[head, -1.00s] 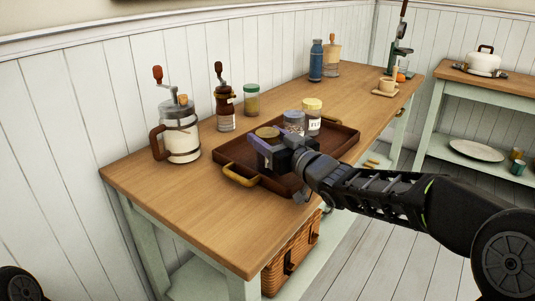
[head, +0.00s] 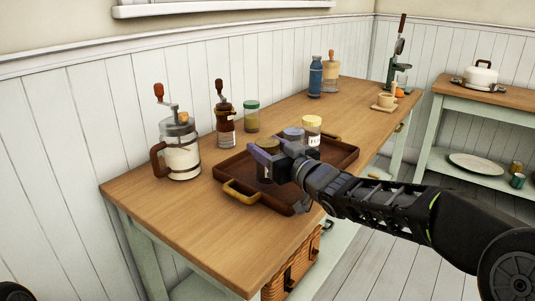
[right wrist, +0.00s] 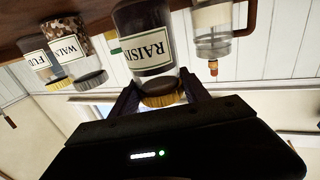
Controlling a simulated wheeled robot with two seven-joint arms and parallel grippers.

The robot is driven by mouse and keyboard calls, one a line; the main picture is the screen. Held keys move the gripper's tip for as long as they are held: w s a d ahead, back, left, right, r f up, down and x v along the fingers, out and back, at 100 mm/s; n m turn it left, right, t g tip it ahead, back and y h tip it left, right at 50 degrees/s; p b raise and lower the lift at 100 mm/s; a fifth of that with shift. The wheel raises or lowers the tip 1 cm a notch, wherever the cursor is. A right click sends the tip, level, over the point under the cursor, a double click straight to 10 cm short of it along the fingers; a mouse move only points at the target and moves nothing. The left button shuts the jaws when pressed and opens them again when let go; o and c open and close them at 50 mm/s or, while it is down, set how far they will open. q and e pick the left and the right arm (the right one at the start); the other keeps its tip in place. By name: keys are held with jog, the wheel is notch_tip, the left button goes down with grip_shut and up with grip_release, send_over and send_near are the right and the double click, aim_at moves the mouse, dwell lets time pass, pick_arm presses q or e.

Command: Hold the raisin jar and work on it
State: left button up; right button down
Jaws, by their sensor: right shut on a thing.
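The raisin jar is a dark glass jar with a gold lid and a cream label reading "RAISI". It shows upside down in the right wrist view (right wrist: 146,48). In the head view its lid (head: 267,144) shows above my fingers, and the tray is around it. My right gripper (head: 268,162) is shut on the jar, with one finger on each side near the lid. The jar's lower part is mostly hidden by the gripper in the head view. I cannot tell whether its base touches the tray. My left gripper is out of view.
The brown tray (head: 226,171) with brass handles also holds a walnut jar (right wrist: 72,40) and a yellow-lidded jar (head: 312,125). A white-and-metal grinder (head: 181,158), a brown mill (head: 225,122) and a green-lidded jar (head: 251,118) stand behind. The table's front left is clear.

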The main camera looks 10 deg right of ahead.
notch_tip(320, 180, up, 8)
jog(key=p, duration=0.3)
dwell(0.4)
jog(key=c, duration=1.1)
grip_release()
grip_shut()
